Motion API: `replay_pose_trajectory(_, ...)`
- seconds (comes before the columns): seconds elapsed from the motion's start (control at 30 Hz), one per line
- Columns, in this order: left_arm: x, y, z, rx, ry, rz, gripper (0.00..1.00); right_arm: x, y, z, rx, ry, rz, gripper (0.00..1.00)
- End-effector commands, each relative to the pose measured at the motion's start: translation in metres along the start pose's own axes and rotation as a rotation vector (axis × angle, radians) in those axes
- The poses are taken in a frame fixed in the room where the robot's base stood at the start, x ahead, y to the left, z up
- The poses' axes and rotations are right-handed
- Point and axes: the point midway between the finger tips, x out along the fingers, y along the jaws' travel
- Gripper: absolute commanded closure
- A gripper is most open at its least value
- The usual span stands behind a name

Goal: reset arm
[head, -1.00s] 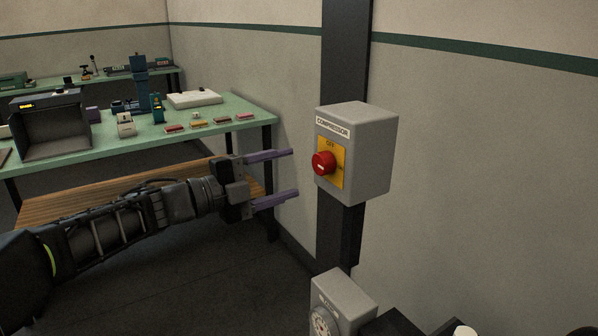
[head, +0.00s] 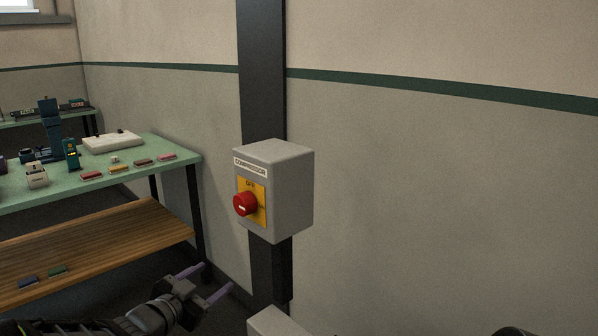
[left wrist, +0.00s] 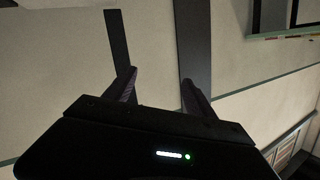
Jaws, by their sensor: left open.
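My left gripper (head: 207,283) is low in the head view, below and left of the grey compressor box. Its two purple fingers are apart with nothing between them. In the left wrist view the open fingers (left wrist: 160,92) point toward the wall and a dark post. The compressor box (head: 284,190) is fixed to a dark post (head: 262,80) and carries a red knob (head: 245,204) on a yellow plate. The gripper is apart from the box and the knob. My right gripper is not in view.
A green-topped bench (head: 130,165) with small tools and coloured blocks stands at the left. Its wooden lower shelf (head: 100,245) holds two small blocks. The top of another grey box (head: 275,322) shows at the bottom. The wall at right is bare.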

Motion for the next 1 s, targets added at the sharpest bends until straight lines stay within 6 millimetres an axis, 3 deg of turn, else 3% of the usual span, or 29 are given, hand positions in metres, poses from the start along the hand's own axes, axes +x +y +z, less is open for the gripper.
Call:
replay_pose_trajectory(0.03, 0.004, 0.022, 0.033, -0.104, -0.079, 0.014, 0.36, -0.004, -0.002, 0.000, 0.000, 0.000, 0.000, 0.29)
replay_pose_trajectory(0.1, 0.004, 0.051, 0.077, -0.238, -0.188, 0.023, 0.36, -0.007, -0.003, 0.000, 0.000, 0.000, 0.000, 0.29)
replay_pose_trajectory(0.27, -0.016, 0.128, 0.167, -0.506, -0.443, 0.044, 0.36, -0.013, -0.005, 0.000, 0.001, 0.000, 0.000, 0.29)
replay_pose_trajectory(0.4, -0.055, 0.201, 0.231, -0.699, -0.677, 0.060, 0.36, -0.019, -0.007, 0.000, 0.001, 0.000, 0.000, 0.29)
replay_pose_trajectory(0.5, -0.094, 0.255, 0.266, -0.814, -0.848, 0.073, 0.36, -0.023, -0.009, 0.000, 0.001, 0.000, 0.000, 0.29)
replay_pose_trajectory(0.7, -0.176, 0.344, 0.305, -0.955, -1.133, 0.104, 0.36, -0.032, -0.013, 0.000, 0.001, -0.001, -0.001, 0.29)
replay_pose_trajectory(0.8, -0.202, 0.371, 0.310, -0.972, -1.209, 0.138, 0.36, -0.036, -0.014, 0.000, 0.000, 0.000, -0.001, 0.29)
replay_pose_trajectory(1.0, -0.219, 0.390, 0.314, -0.977, -1.260, 0.168, 0.36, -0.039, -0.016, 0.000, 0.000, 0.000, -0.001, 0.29)
